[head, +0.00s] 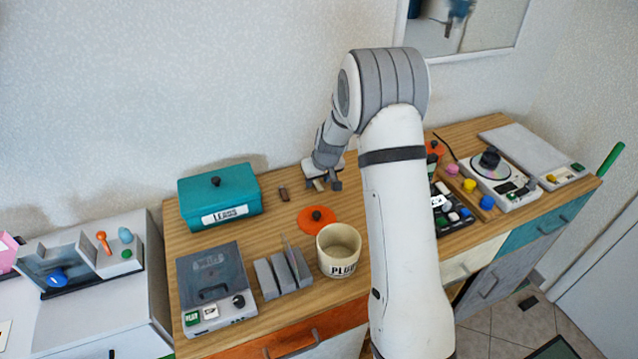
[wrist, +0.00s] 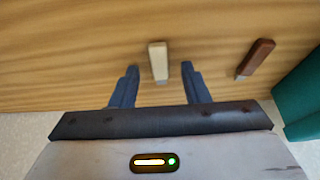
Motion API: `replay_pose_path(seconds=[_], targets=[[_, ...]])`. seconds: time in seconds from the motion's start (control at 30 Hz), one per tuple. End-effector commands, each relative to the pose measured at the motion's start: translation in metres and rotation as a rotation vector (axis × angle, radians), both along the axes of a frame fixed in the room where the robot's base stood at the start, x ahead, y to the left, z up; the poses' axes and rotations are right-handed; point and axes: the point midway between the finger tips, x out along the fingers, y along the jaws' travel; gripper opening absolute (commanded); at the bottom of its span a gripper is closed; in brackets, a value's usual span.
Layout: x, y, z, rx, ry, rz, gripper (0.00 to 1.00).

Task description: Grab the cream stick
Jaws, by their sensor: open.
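The cream stick (wrist: 158,62) lies on the wooden counter (wrist: 80,60) in the wrist view. My gripper (wrist: 160,70) is open above it, one finger on each side. The stick is in the gap between the fingertips, with clear space on both sides, and neither finger appears to touch it. In the head view my gripper (head: 322,183) is low over the back of the counter. A small pale bit of the cream stick (head: 318,185) shows under it; the rest is hidden by the gripper.
A brown stick (wrist: 257,57) lies beside the cream one, near the teal lidded box (head: 220,197). An orange disc with a black knob (head: 317,216) and a cream cup (head: 339,252) stand in front. My arm hides part of the counter's right half.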

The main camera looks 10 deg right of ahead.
Motion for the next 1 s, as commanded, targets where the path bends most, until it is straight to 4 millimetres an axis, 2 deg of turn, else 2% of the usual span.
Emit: replay_pose_path(seconds=[0.2,0.7,1.0], targets=[[0.0002,-0.0006,-0.0006,0.000,0.000,-0.001,0.41],[0.0000,-0.0014,-0.0005,0.000,0.000,-0.002,0.00],[0.0002,-0.0019,0.0006,0.000,0.000,-0.003,0.00]])
